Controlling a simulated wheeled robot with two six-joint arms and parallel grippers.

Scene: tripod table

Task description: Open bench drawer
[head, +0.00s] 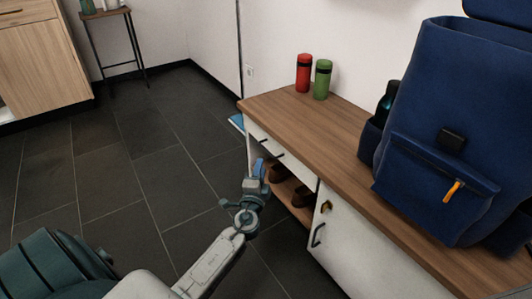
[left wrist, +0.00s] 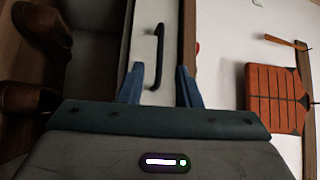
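The bench drawer (head: 262,138) is a white front under the wooden bench top, with a black bar handle (left wrist: 158,55). The drawer looks shut, flush with the bench. My left gripper (head: 260,167) is in front of the drawer, near its lower edge in the head view. My right gripper is out of view.
The bench top (head: 335,128) bears a red bottle (head: 303,73), a green bottle (head: 322,80) and a large blue backpack (head: 440,130). Brown shoes (head: 301,196) sit in the open shelf below the drawer. A white cabinet door (head: 350,245) is to the right.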

